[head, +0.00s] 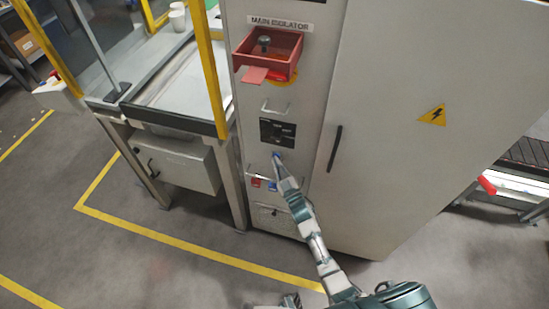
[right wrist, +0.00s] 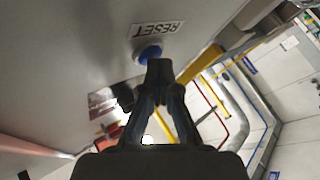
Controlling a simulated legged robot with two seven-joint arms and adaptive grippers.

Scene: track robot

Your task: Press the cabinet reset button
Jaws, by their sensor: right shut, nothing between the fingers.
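The blue reset button (right wrist: 150,53) sits on the grey cabinet face beside a white label reading RESET (right wrist: 157,30). It also shows as a small blue spot in the head view (head: 277,154), below a black panel. My right gripper (right wrist: 160,66) is shut and empty, its fingertips together at the edge of the button and hiding part of it. Whether they touch it I cannot tell. In the head view my right gripper (head: 278,162) reaches up to the cabinet front at the button. My left gripper cannot be made out.
A red open box (head: 268,52) juts out under the MAIN ISOLATOR label (head: 280,23). Small handles stick out above and below the button. A black door handle (head: 335,148) is to the right. A yellow-framed workstation (head: 205,70) stands at the left.

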